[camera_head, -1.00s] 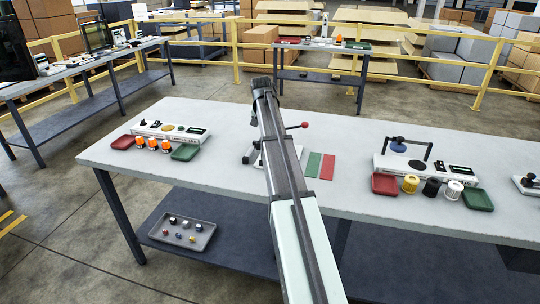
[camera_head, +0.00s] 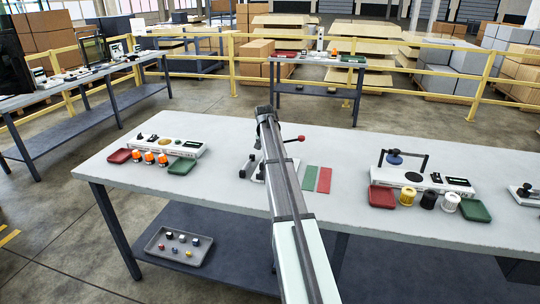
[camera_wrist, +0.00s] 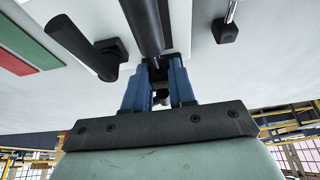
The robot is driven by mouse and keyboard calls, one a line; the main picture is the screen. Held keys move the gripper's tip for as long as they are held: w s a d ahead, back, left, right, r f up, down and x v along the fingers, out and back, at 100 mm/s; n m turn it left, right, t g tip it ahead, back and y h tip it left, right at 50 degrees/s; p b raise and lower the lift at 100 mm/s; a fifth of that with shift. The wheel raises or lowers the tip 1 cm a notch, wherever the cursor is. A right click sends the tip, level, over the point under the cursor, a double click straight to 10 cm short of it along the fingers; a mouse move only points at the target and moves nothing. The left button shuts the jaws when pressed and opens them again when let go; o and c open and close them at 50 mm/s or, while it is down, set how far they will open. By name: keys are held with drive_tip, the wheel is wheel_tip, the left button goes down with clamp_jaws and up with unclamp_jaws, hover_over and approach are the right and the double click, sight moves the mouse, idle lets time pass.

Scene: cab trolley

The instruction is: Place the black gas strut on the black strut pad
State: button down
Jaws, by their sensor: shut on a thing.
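In the wrist view my gripper (camera_wrist: 158,75) has blue fingers shut on a thick black cylinder, which looks like the black gas strut (camera_wrist: 142,22). It runs out through the top edge, so its far end is hidden. Left of it is a black cylindrical post (camera_wrist: 80,45) beside a black block (camera_wrist: 112,56). Right of it a thin metal rod meets another black block (camera_wrist: 228,33). I cannot tell which block is the strut pad.
A red-knobbed lever (camera_head: 300,138) sticks out right of my arm. Green (camera_head: 310,178) and red (camera_head: 324,180) mats lie beside it. A left station (camera_head: 180,148) and a right station (camera_head: 420,180) with trays and knobs stand on the bench (camera_head: 345,155). The bench is bare between them and the mats.

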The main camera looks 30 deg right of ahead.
drive_tip(key=shift+f, duration=1.45)
drive_tip(key=c, duration=0.9)
unclamp_jaws()
drive_tip(key=shift+f, duration=0.1)
drive_tip(key=shift+c, duration=0.2)
drive_tip(key=v, duration=1.2)
